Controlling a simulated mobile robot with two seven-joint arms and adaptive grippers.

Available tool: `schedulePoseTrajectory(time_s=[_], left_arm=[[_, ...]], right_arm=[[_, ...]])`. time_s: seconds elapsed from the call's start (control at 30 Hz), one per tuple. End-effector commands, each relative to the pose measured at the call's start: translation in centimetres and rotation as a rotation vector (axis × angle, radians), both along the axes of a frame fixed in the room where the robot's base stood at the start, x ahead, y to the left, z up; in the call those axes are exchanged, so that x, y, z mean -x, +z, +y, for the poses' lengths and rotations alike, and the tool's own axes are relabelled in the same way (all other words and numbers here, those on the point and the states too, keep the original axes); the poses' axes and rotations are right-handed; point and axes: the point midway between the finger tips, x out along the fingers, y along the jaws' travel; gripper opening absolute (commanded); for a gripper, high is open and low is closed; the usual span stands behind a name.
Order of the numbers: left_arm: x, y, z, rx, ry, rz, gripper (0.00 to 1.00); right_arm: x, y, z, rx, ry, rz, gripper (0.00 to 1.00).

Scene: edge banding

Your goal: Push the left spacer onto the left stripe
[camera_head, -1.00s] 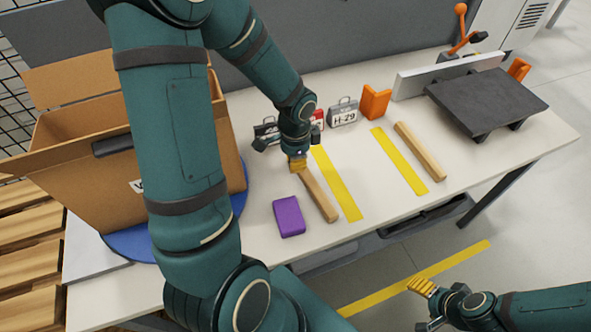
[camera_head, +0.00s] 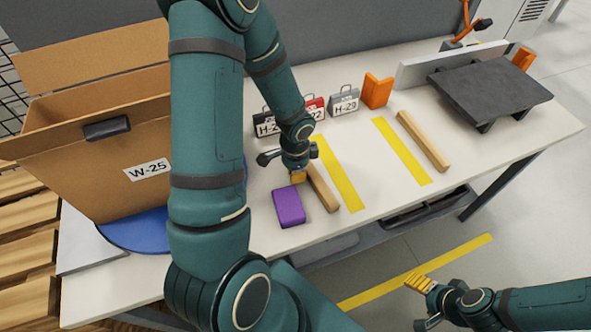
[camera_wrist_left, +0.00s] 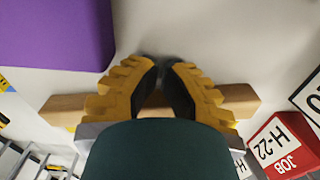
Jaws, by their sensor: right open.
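The left spacer, a wooden bar (camera_head: 323,188), lies on the table just left of the left yellow stripe (camera_head: 338,175), apart from it by a narrow strip of bare table. My left gripper (camera_head: 298,177) is low at the spacer's left side, near its far end. In the left wrist view its yellow fingers (camera_wrist_left: 161,72) meet at the tips, and the spacer (camera_wrist_left: 240,98) runs crosswise behind them, not between the tips. Whether they touch it I cannot tell. My right gripper (camera_head: 419,283) is open and empty beyond the table's front edge.
A purple block (camera_head: 289,207) lies close left of the spacer. A second wooden bar (camera_head: 423,141) lies right of the right stripe (camera_head: 401,151). Job tags (camera_head: 343,102) and an orange bracket (camera_head: 377,91) stand behind. A cardboard box (camera_head: 90,180) is at left.

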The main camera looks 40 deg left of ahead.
Motion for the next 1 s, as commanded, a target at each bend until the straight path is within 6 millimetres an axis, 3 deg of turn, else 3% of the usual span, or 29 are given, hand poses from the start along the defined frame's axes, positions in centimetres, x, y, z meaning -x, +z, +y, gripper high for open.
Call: schedulePoseTrajectory(time_s=[0.23,0.6,1.0], left_arm=[[-0.4,0.0,-0.3,-0.001,-0.002,-0.001,0.0],[-5.9,0.0,-4.2,-0.001,-0.002,-0.001,0.0],[-6.2,0.0,-4.4,0.001,0.0,0.001,0.0]], right_arm=[[0.0,-0.1,0.0,0.0,0.0,0.0,0.69],[0.2,-0.8,0.0,-0.001,0.004,0.005,0.69],[0.2,-0.8,0.0,-0.002,0.004,0.006,0.69]])
